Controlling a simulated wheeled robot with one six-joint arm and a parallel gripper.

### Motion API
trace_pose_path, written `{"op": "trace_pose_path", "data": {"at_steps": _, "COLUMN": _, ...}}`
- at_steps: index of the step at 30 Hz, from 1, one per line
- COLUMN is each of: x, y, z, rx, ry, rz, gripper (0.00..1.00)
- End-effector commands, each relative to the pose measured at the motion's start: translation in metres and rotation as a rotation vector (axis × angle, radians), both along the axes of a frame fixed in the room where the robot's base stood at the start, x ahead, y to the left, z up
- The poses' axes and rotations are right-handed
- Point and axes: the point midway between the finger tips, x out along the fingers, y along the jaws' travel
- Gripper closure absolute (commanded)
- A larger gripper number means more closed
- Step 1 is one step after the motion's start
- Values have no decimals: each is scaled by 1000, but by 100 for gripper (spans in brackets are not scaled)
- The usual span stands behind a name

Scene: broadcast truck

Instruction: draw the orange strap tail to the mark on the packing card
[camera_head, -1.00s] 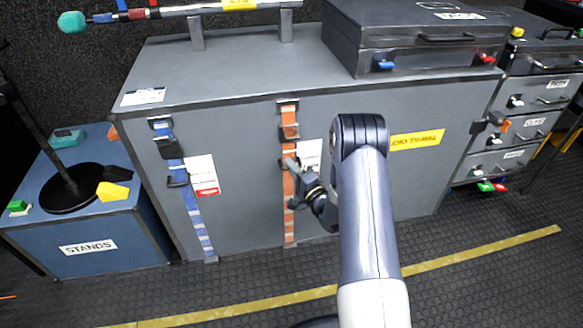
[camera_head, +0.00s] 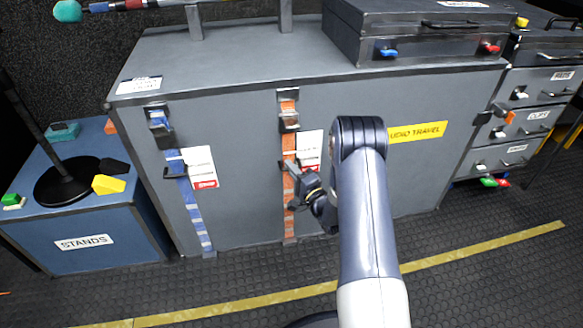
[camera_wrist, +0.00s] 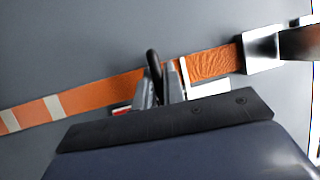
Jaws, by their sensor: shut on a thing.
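The orange strap (camera_head: 289,222) hangs down the front of the grey case, below a metal buckle (camera_head: 288,123). In the wrist view the strap (camera_wrist: 95,95) runs diagonally, with pale bands at its left end and the buckle (camera_wrist: 262,50) at right. My gripper (camera_head: 296,180) is at the strap, below the buckle. The wrist view shows its fingers (camera_wrist: 158,88) closed around a dark loop-like piece (camera_wrist: 153,62) at the strap. The white packing card (camera_head: 311,146) with a red patch is beside the strap, partly hidden by my gripper. I cannot make out its mark.
A blue strap (camera_head: 196,215) with its own card (camera_head: 200,165) hangs to the left. A yellow label (camera_head: 417,132) is to the right on the case. A blue stands box (camera_head: 85,230) is at left, drawers (camera_head: 540,95) at right. The floor in front is clear.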

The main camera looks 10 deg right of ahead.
Motion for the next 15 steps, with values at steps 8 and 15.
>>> {"op": "trace_pose_path", "data": {"at_steps": 8, "x": -1, "y": 0, "z": -7, "rx": -1, "ry": 14, "rz": -1, "gripper": 100}}
{"op": "trace_pose_path", "data": {"at_steps": 15, "x": -1, "y": 0, "z": -6, "rx": -2, "ry": 13, "rz": 0, "gripper": 73}}
